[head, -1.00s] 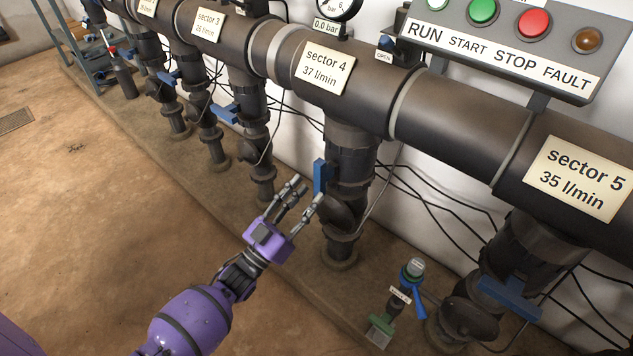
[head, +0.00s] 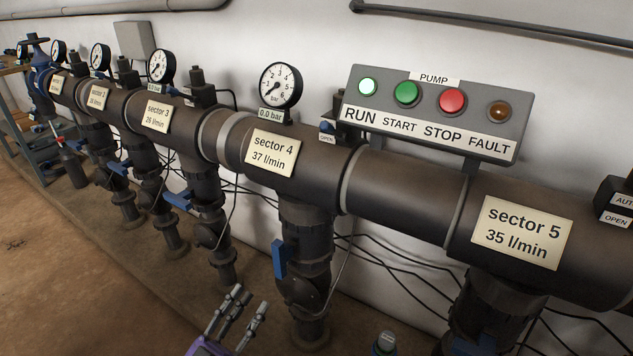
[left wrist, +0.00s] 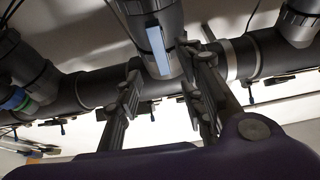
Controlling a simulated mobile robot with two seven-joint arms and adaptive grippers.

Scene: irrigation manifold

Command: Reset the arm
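My left gripper (head: 249,299) is purple with grey fingers and shows at the bottom of the head view. Its fingers point up and stand apart, with nothing between them. It is below and left of the blue valve handle (head: 279,258) on the sector 4 branch pipe. In the left wrist view the open fingers (left wrist: 162,80) frame a blue handle (left wrist: 159,50) on a dark pipe, which appears beyond them and not gripped. Most of my left arm is below the head view's edge. My right gripper is in neither view.
The dark manifold pipe (head: 402,197) runs across the view with sector labels and gauges. The pump panel (head: 437,112) shows a bright RUN lamp. The sector 4 gauge (head: 281,84) has a 0.0 bar label. Black cables hang along the wall. Bare floor (head: 60,285) lies at left.

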